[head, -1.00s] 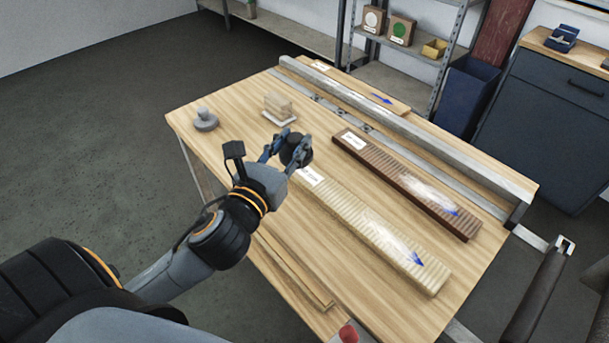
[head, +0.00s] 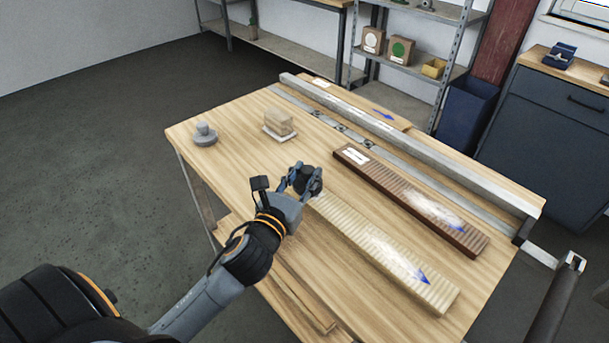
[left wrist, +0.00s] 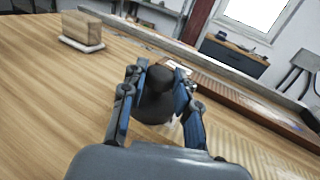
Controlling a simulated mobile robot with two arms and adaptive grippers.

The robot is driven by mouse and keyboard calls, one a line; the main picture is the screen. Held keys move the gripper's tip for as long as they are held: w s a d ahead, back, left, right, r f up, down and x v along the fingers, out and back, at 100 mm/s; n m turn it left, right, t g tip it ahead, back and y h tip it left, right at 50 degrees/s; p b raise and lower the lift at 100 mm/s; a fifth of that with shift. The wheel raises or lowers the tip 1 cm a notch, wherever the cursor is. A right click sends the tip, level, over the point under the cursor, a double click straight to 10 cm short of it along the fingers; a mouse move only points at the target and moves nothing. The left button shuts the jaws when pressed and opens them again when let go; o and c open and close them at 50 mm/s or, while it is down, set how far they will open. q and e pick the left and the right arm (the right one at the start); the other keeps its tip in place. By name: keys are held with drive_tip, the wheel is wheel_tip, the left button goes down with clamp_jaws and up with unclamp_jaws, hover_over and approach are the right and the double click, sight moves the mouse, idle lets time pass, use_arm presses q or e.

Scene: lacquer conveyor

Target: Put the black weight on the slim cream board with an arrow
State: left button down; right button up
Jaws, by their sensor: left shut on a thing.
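The black weight (head: 309,181) is between the fingers of my left gripper (head: 299,179), which is shut on it. It also shows in the left wrist view (left wrist: 156,98), roughly upright. The slim cream board (head: 377,248) is ribbed, with a pale worn patch and a blue arrow near its front right end. The weight is at the board's far left end and covers most of the white label there in the head view. I cannot tell whether the weight touches the board or the table. My right gripper is not in view.
A dark brown ribbed board (head: 410,201) with an arrow lies parallel behind the cream one. A metal rail (head: 420,146) runs along the back. A grey knobbed weight (head: 204,135) and a wooden block (head: 280,121) on a pale base stand at the left.

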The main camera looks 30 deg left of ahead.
use_arm(q)
drive_tip(key=c, duration=1)
unclamp_jaws()
drive_tip(key=shift+f, duration=0.1)
drive_tip(key=s, duration=0.3)
drive_tip(key=s+b, duration=0.1)
drive_tip(key=s, duration=0.6)
drive_tip(key=shift+s+d, duration=0.35)
drive_tip(key=shift+s, duration=0.65)
